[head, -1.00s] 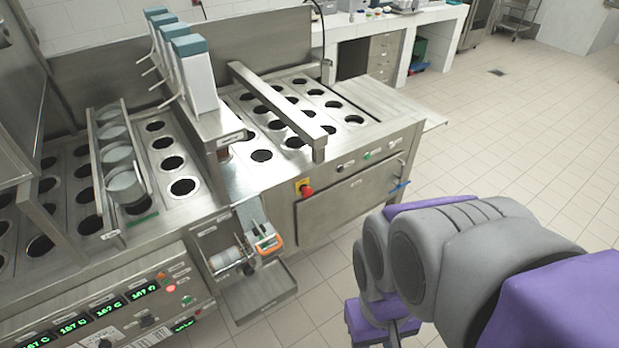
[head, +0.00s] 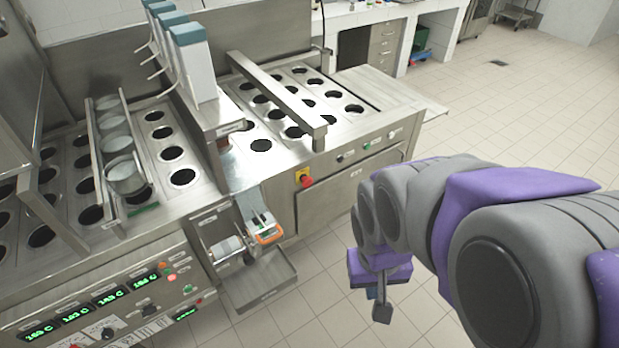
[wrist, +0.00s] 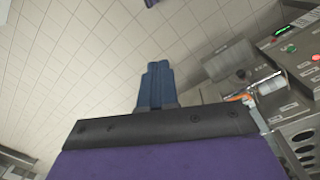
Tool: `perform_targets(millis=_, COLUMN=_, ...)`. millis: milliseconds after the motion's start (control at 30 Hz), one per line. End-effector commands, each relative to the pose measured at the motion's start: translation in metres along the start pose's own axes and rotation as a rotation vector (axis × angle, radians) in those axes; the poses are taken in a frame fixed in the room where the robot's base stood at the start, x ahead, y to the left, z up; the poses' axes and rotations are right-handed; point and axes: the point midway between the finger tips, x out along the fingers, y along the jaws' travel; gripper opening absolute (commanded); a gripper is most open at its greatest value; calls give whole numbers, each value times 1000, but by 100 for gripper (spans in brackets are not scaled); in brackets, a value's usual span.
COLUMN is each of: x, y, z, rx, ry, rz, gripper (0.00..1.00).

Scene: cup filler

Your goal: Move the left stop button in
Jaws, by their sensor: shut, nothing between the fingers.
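A left control panel (head: 95,305) shows at the lower left of the head view, with green temperature displays. Small red-lit controls (head: 171,276) sit near its right end; I cannot tell which one is the left stop button. A separate red mushroom button (head: 306,181) on a yellow plate is on the right machine's front. My gripper (head: 381,312) hangs over the floor, right of both machines and apart from them. In the wrist view, its blue fingers (wrist: 157,68) are together and empty. Part of a panel with a red light (wrist: 315,57) shows at that view's right edge.
An open metal tray (head: 262,284) with a roll and an orange-edged device (head: 265,230) juts out between the machines. A blue-tipped handle or lever stands out less clearly near my arm. Tiled floor (head: 520,120) is free at the right.

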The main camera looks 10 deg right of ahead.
Motion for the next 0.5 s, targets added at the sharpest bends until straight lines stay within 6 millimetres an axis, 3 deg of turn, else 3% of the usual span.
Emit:
perform_targets(millis=200, x=29, y=13, z=-76, rx=106, ry=129, rz=4, gripper=0)
perform_targets(millis=500, x=70, y=19, z=-169, rx=232, ry=312, rz=-74, gripper=0)
